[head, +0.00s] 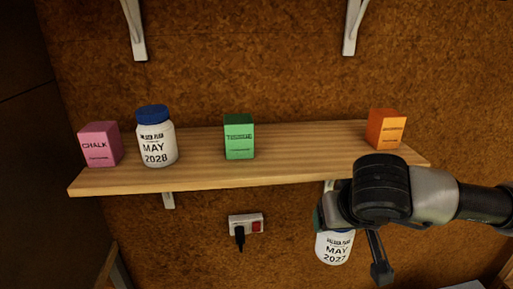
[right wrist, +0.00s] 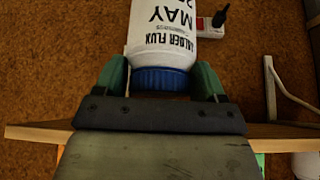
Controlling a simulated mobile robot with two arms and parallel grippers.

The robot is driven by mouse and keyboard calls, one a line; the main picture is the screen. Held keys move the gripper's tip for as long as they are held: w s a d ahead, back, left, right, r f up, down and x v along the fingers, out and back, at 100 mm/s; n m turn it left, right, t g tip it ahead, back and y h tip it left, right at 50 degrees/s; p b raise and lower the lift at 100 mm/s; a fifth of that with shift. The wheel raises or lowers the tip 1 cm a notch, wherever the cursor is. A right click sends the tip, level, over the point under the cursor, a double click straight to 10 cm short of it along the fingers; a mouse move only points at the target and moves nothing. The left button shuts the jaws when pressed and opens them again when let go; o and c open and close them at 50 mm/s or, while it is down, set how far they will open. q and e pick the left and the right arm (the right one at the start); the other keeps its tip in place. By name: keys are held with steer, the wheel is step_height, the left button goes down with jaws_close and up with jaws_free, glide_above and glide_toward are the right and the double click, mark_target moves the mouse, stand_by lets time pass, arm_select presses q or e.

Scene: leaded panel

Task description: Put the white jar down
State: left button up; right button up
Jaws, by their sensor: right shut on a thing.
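A white jar (head: 334,248) with the label "MAY 2027" is held by my right gripper (head: 330,208), below the shelf's front edge in the head view. In the right wrist view the jar (right wrist: 163,32) has a blue lid (right wrist: 160,80), and the green fingers of my right gripper (right wrist: 160,86) are shut around the lid end. Another white jar (head: 156,145) with a blue lid, marked "MAY 2028", stands upright on the wooden shelf (head: 300,155). My left gripper is not in view.
A pink chalk box (head: 100,146), a green tissue box (head: 239,137) and an orange box (head: 386,129) stand on the shelf. Bare shelf lies between the green and orange boxes. A socket with a black plug (head: 247,225) is on the brown wall below.

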step_height(320, 180, up, 8)
steer(key=shift+s+r+b, duration=0.1)
steer(key=shift+r+b, duration=0.15)
steer(key=shift+b, duration=0.1)
steer(key=s+d+r+n+y, duration=0.2)
steer(key=s+r+n, duration=0.15)
steer(key=r, duration=0.65)
steer(key=shift+m, duration=0.35)
steer(key=w+a+p, duration=0.1)
steer(key=w+p, duration=0.1)
steer(key=w, duration=0.3)
steer(key=w+a+p, duration=0.1)
steer(key=w+p, duration=0.2)
steer(key=w, duration=0.3)
steer(key=w+a+f+p, duration=0.1)
steer(key=w+a+p, duration=0.1)
steer(key=w, duration=0.4)
steer(key=shift+f, duration=0.15)
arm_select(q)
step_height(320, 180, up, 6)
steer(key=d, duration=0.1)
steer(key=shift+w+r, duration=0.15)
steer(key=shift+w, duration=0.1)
arm_select(e)
steer(key=shift+s, duration=0.15)
